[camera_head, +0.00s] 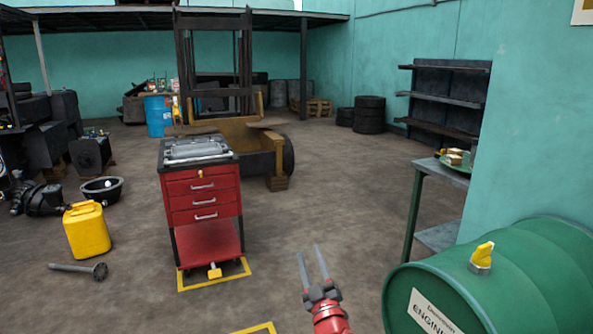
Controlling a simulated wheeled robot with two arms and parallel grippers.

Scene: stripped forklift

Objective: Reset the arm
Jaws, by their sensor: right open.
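My right gripper (313,268) shows at the bottom centre of the head view, on the end of a red wrist. Its two grey fingers are parallel with a gap between them, and nothing is held. It is over bare floor, to the right of the red tool cart and left of the green drum. My left gripper and arm are not in view.
A red tool cart (204,200) stands inside yellow floor marks. A green drum (505,280) fills the lower right, near a grey shelf table (440,167). A yellow jerrycan (86,229) stands left. A stripped forklift (233,138) is behind. Centre-right floor is clear.

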